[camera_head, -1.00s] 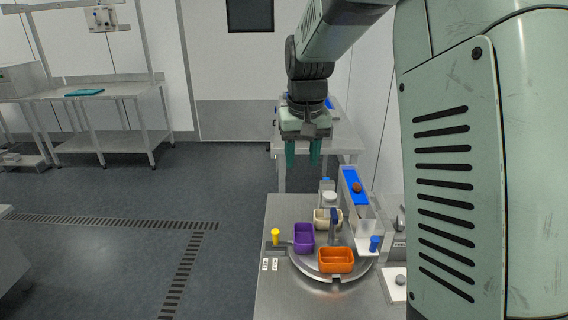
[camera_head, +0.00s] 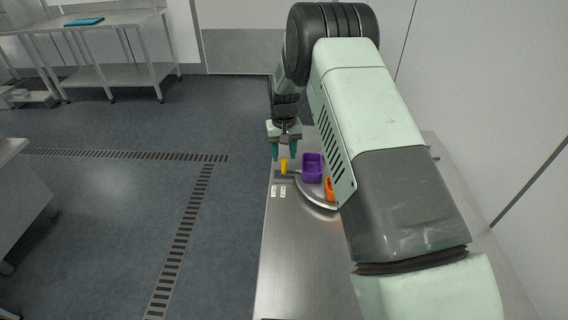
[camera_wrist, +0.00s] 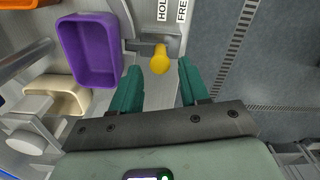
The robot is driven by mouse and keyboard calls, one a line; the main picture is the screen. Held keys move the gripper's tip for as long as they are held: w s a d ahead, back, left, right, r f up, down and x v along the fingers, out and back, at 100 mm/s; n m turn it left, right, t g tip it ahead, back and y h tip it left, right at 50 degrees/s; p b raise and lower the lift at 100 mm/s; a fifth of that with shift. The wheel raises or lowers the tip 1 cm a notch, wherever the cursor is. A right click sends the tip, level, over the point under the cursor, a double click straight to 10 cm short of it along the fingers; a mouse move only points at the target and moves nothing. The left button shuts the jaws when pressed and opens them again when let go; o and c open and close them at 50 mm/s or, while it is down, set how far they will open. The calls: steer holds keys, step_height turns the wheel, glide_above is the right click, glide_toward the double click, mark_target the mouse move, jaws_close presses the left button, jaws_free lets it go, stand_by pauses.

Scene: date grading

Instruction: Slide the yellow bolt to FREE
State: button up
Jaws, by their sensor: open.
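The yellow bolt (camera_head: 284,166) stands upright at the left edge of the steel table, beside the round plate; the wrist view shows its round knob (camera_wrist: 160,60) on a grey slide. Two white labels (camera_head: 279,191) lie on the table just in front of it. In the wrist view they read HOLD (camera_wrist: 163,10) and FREE (camera_wrist: 183,10). My gripper (camera_head: 284,154) is open with green fingers, above and around the bolt's place. In the wrist view the knob sits ahead of and between the fingertips (camera_wrist: 160,72), with no clear contact.
A purple bin (camera_head: 313,168) stands right of the bolt, with an orange bin (camera_head: 330,189) partly behind my arm. A cream bin (camera_wrist: 58,94) shows in the wrist view. The steel table (camera_head: 300,260) is clear in front.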

mark_target(284, 160)
step_height(284, 160, down, 5)
steer(key=shift+r, duration=0.1)
stand_by(0.3)
jaws_close()
